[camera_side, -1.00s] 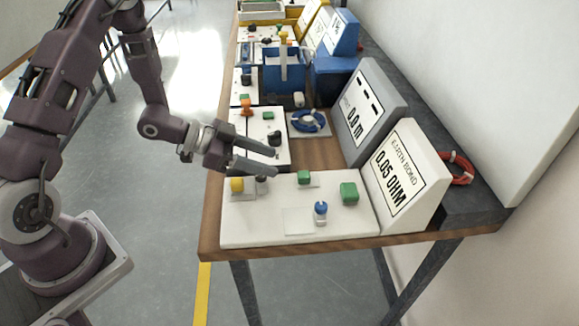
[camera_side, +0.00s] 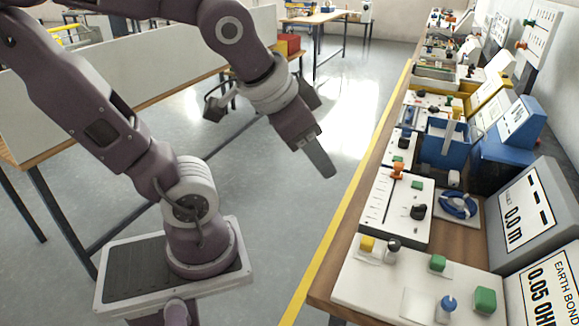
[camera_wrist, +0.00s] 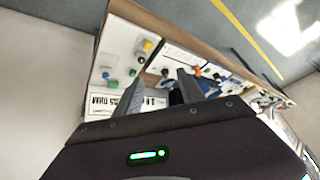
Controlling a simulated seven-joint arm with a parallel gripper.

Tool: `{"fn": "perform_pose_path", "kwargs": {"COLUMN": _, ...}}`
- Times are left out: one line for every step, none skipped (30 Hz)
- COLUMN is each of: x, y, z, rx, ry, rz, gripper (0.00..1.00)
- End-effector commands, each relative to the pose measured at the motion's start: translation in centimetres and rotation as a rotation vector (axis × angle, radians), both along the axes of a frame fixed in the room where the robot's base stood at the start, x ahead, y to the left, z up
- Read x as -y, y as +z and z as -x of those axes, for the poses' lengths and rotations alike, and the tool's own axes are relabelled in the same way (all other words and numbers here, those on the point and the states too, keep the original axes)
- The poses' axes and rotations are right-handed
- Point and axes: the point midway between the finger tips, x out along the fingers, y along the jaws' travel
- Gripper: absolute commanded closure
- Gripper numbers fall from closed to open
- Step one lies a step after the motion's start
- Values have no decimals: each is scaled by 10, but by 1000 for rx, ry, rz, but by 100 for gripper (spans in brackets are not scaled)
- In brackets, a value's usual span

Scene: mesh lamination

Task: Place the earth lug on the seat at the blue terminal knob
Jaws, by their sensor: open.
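The blue terminal knob (camera_side: 445,306) stands on a pale square on the near white panel (camera_side: 365,285). It shows small in the wrist view (camera_wrist: 105,73). My gripper (camera_wrist: 160,76) is open. Its two fingers stand apart, with the bench far beyond them and nothing visibly held. In the side view my gripper (camera_side: 318,158) hangs over the floor, left of the bench and well apart from the knob. I cannot make out the earth lug for certain in either view. The seat's detail at the knob is too small to tell.
The near panel also carries a yellow knob (camera_side: 367,244), a dark knob (camera_side: 393,246) and green blocks (camera_side: 484,300). The EARTH BOND display (camera_side: 545,290) stands at its right. A blue cable coil (camera_side: 457,205) and a blue bin (camera_side: 446,143) lie farther back. The floor beneath my gripper is clear.

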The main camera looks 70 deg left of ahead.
Motion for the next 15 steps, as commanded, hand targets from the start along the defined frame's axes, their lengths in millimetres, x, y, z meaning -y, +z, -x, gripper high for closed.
{"fn": "perform_pose_path", "kwargs": {"x": 12, "y": 3, "z": 22, "rx": -13, "ry": 1, "rz": 48, "gripper": 53}}
{"fn": "perform_pose_path", "kwargs": {"x": 18, "y": 2, "z": 33, "rx": -27, "ry": 2, "rz": 73, "gripper": 53}}
{"fn": "perform_pose_path", "kwargs": {"x": 24, "y": 2, "z": 44, "rx": -42, "ry": 0, "rz": 99, "gripper": 49}}
{"fn": "perform_pose_path", "kwargs": {"x": 27, "y": 1, "z": 50, "rx": -52, "ry": -1, "rz": 112, "gripper": 44}}
{"fn": "perform_pose_path", "kwargs": {"x": 29, "y": 1, "z": 54, "rx": -57, "ry": -2, "rz": 122, "gripper": 44}}
{"fn": "perform_pose_path", "kwargs": {"x": 31, "y": 1, "z": 57, "rx": -63, "ry": -3, "rz": 129, "gripper": 44}}
{"fn": "perform_pose_path", "kwargs": {"x": 32, "y": 1, "z": 58, "rx": -65, "ry": -3, "rz": 131, "gripper": 44}}
{"fn": "perform_pose_path", "kwargs": {"x": 32, "y": 1, "z": 58, "rx": -66, "ry": -2, "rz": 130, "gripper": 44}}
{"fn": "perform_pose_path", "kwargs": {"x": 31, "y": 1, "z": 57, "rx": -66, "ry": -2, "rz": 130, "gripper": 44}}
{"fn": "perform_pose_path", "kwargs": {"x": 31, "y": 1, "z": 57, "rx": -66, "ry": -1, "rz": 130, "gripper": 44}}
{"fn": "perform_pose_path", "kwargs": {"x": 31, "y": 1, "z": 57, "rx": -66, "ry": -1, "rz": 130, "gripper": 44}}
{"fn": "perform_pose_path", "kwargs": {"x": 31, "y": 1, "z": 57, "rx": -66, "ry": -1, "rz": 129, "gripper": 44}}
{"fn": "perform_pose_path", "kwargs": {"x": 31, "y": 1, "z": 57, "rx": -65, "ry": -1, "rz": 129, "gripper": 44}}
{"fn": "perform_pose_path", "kwargs": {"x": 31, "y": 1, "z": 57, "rx": -65, "ry": -1, "rz": 129, "gripper": 44}}
{"fn": "perform_pose_path", "kwargs": {"x": 31, "y": 1, "z": 57, "rx": -65, "ry": -1, "rz": 129, "gripper": 44}}
